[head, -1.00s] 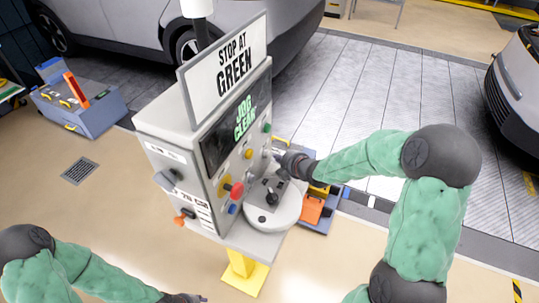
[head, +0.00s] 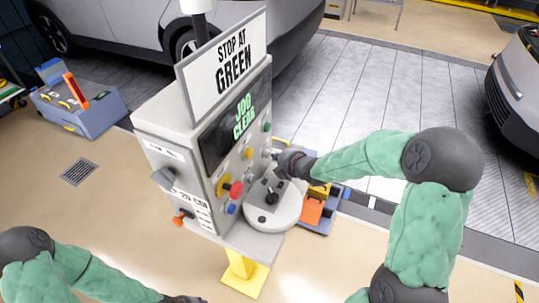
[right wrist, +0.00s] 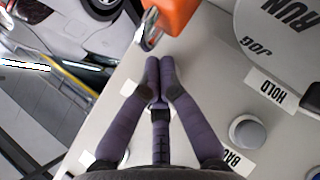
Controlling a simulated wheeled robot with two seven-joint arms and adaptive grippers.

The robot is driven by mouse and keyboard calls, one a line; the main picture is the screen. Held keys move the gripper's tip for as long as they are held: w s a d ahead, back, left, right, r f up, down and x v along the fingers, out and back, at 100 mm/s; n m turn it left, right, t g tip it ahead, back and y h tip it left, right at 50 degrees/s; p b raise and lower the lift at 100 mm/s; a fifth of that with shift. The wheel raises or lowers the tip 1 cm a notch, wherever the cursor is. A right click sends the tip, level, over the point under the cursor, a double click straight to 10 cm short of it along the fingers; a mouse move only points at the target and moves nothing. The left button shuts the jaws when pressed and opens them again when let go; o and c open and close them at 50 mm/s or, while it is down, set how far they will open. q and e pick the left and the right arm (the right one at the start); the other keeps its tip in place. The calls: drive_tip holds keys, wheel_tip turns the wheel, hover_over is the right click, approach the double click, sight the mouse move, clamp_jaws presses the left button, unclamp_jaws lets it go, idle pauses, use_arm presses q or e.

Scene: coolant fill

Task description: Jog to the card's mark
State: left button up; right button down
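The card (head: 235,60) reads "STOP AT GREEN" and stands on top of a grey control pedestal (head: 160,110). Below it a dark screen (head: 213,145) shows "JOG CLEAR" in green letters. The panel under it carries green, yellow, red and blue buttons. A joystick (head: 270,198) stands on the round shelf. My right gripper (head: 278,157) is at the panel's right side, above the shelf. In the right wrist view its fingertips (right wrist: 160,65) are together with nothing visible between them. A "RUN/JOG" dial (right wrist: 285,50) shows there. My left gripper (head: 188,299) is mostly cut off at the bottom edge.
In the right wrist view an orange part with a metal loop (right wrist: 178,14) is just beyond the fingertips, and a grey button (right wrist: 247,133) is to the right. An open blue-grey toolbox (head: 85,105) lies left. An orange box (head: 312,208) is behind the shelf. Cars stand behind and right.

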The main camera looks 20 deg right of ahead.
drive_tip(key=shift+w+a+b, duration=0.35)
drive_tip(key=shift+b, duration=0.2)
idle(0.7)
drive_tip(key=shift+s+d, duration=0.1)
drive_tip(key=shift+d, duration=0.05)
idle(3.9)
drive_tip(key=shift+s+d, duration=0.45)
drive_tip(key=shift+s, duration=0.15)
drive_tip(key=s+d+p, duration=0.2)
drive_tip(key=s+d, duration=0.1)
drive_tip(key=shift+s+d, duration=0.15)
drive_tip(key=shift+s, duration=0.25)
idle(0.6)
